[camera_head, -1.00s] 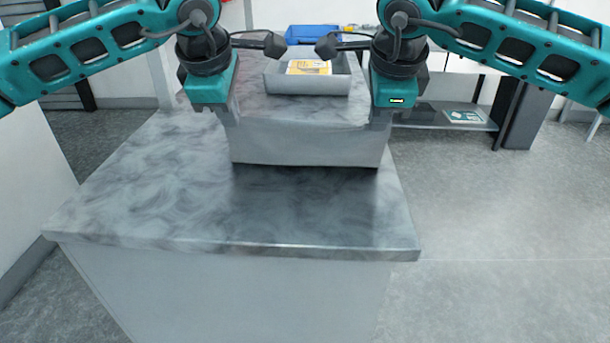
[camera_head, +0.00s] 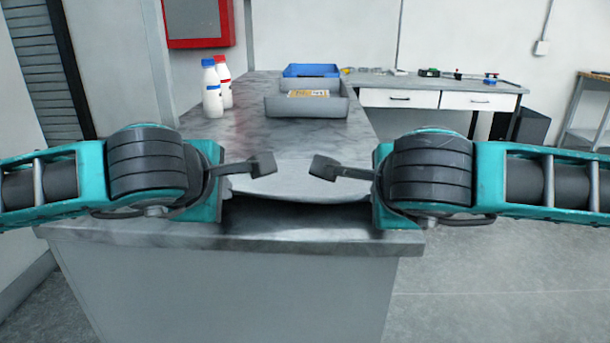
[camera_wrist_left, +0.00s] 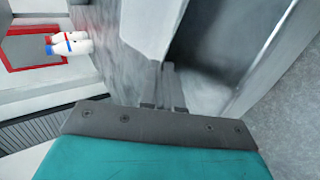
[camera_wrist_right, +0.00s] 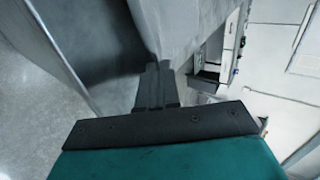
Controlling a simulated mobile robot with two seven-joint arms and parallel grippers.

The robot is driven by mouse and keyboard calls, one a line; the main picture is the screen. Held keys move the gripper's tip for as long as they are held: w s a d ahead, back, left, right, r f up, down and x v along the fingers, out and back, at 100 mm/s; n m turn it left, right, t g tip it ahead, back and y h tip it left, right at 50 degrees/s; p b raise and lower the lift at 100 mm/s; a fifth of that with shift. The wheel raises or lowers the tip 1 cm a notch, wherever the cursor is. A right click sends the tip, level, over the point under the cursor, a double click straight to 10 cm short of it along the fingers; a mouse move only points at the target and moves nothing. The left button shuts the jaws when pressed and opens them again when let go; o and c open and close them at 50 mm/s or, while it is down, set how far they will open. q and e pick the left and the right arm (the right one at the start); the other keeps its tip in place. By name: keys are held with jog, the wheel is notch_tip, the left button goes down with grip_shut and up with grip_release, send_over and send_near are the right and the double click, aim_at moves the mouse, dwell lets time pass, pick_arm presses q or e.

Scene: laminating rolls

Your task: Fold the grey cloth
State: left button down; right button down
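The grey cloth (camera_head: 295,182) is stretched between my two grippers, its near edge lifted above the grey worktop and a dark shadow beneath. My left gripper (camera_head: 226,190) is at its left near corner; its fingers (camera_wrist_left: 168,75) look shut on the cloth, which also shows in the left wrist view (camera_wrist_left: 138,25). My right gripper (camera_head: 373,193) is at the right near corner; its fingers (camera_wrist_right: 153,75) look shut on the cloth, seen in the right wrist view (camera_wrist_right: 180,25). The far part of the cloth blends with the worktop.
The marbled grey worktop (camera_head: 165,232) has a grey bin (camera_head: 300,106) with a yellow label inside and a blue bin (camera_head: 311,71) behind. Two white bottles, one with a blue cap (camera_head: 212,92) and one red-capped (camera_head: 224,85), stand at the back left. A drawer desk (camera_head: 430,99) stands behind.

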pick_arm(q)
jog(key=c, duration=1)
grip_release()
pick_arm(e)
jog(key=c, duration=1)
grip_release()
pick_arm(q)
jog(key=s+r, duration=0.6)
jog(key=r, duration=0.3)
pick_arm(e)
jog(key=s+r, duration=0.6)
jog(key=r, duration=0.3)
pick_arm(q)
jog(key=shift+s, duration=0.1)
pick_arm(e)
jog(key=shift+s, duration=0.1)
